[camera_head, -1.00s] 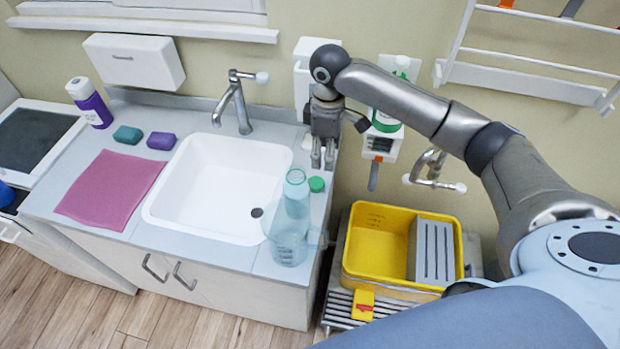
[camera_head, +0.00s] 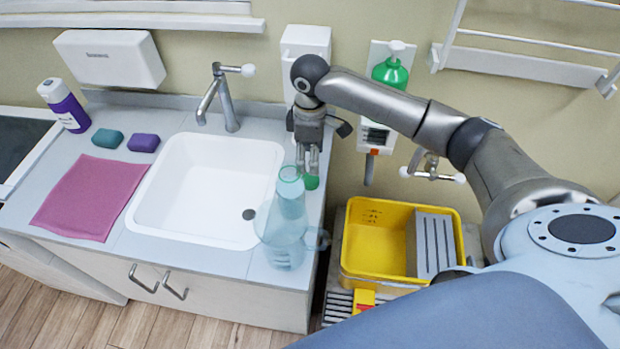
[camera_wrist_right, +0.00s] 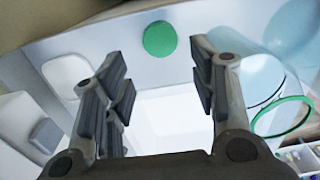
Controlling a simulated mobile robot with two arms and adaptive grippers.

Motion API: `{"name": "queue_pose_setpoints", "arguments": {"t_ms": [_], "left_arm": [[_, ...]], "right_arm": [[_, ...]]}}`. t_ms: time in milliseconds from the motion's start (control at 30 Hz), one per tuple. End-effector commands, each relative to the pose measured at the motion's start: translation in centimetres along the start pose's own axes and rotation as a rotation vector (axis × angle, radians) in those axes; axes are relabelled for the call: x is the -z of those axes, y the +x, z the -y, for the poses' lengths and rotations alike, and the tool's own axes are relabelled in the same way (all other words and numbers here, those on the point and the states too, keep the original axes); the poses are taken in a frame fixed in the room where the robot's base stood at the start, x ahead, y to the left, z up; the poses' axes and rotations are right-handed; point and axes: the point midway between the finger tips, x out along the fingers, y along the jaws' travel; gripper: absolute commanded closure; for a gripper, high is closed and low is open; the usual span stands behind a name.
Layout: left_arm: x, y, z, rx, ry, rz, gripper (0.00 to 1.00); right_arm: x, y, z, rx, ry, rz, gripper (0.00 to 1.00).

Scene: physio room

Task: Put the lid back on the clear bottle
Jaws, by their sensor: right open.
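The green lid (camera_head: 312,183) lies on the counter's right strip, beside the sink, and is partly hidden by my right gripper (camera_head: 307,168). The gripper points down just above the lid, open and empty. In the right wrist view the round lid (camera_wrist_right: 160,38) shows beyond and between the open fingertips (camera_wrist_right: 158,62); I see no contact. The clear bluish bottle (camera_head: 291,205) stands upright and open on the counter, nearer the front than the lid. Its see-through outline overlaps a rounder clear shape with a handle, so their borders are hard to tell. My left gripper is out of view.
The white sink (camera_head: 150,215) and tap (camera_head: 222,95) are left of the bottle. A yellow bin (camera_head: 375,262) stands right of the counter. A green dispenser (camera_head: 390,72) hangs behind my arm.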

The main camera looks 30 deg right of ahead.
Motion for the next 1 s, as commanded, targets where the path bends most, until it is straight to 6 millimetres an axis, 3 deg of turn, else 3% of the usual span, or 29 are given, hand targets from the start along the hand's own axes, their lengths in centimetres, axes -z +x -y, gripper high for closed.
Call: {"name": "queue_pose_setpoints", "arguments": {"t_ms": [200, 633, 1000], "left_arm": [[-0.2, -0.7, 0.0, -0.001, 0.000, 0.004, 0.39], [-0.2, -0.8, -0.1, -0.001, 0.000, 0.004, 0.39], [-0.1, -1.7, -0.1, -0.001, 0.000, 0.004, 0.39]], "right_arm": [[0.0, 2.8, 0.1, 0.002, 0.000, 0.002, 0.47], [-0.1, 3.7, 0.1, 0.002, 0.000, 0.003, 0.47], [-0.1, 8.4, 0.1, 0.001, -0.001, 0.002, 0.47]]}}
